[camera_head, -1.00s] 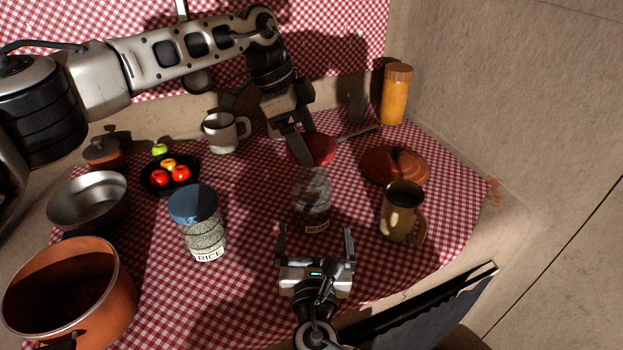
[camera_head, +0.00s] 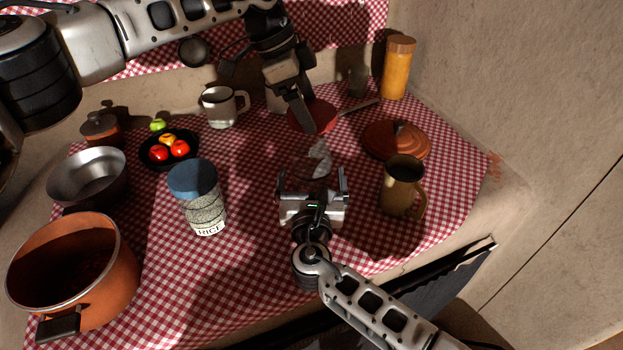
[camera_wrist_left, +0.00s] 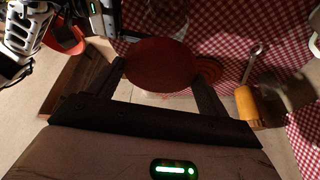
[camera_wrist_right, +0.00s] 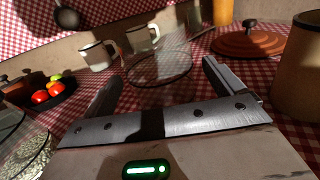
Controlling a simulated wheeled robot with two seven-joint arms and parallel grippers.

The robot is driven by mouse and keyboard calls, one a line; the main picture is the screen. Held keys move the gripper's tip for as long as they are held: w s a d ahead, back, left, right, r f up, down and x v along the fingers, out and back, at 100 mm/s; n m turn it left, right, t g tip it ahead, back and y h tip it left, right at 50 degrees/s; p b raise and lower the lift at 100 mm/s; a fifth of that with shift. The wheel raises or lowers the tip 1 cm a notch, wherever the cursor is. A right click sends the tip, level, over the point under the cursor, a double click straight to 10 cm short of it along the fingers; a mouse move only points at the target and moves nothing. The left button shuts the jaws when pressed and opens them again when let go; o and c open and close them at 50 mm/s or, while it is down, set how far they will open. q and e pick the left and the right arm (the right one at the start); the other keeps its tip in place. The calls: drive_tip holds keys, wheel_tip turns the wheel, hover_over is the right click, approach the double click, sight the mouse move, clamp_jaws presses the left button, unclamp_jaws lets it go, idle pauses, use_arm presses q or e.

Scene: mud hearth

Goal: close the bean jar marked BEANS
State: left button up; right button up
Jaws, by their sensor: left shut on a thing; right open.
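The glass bean jar (camera_head: 319,160) stands on the checked cloth, its lower part and label hidden by my right gripper (camera_head: 313,180). It also shows in the right wrist view (camera_wrist_right: 163,68), see-through, with a round rim. My right gripper is open, its fingers at the near side of the jar; I cannot tell whether they touch it. My left gripper (camera_head: 316,125) is shut on a round red lid (camera_head: 306,116), seen as a dark red disc in the left wrist view (camera_wrist_left: 162,65). The lid is above and behind the jar, apart from it.
The rice jar (camera_head: 198,198) with a blue lid stands left of the bean jar, and a brown jug (camera_head: 402,187) stands to its right. An orange pot lid (camera_head: 397,139) lies behind the jug. A white mug (camera_head: 220,107) and fruit bowl (camera_head: 166,162) are at the back left.

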sight(306, 139)
drive_tip(key=shift+w, duration=2.15)
drive_tip(key=c, duration=1.4)
use_arm(q)
drive_tip(key=shift+f, duration=2.45)
use_arm(e)
drive_tip(key=shift+c, duration=0.2)
use_arm(q)
drive_tip(key=shift+f, duration=0.9)
drive_tip(key=shift+f, duration=0.55)
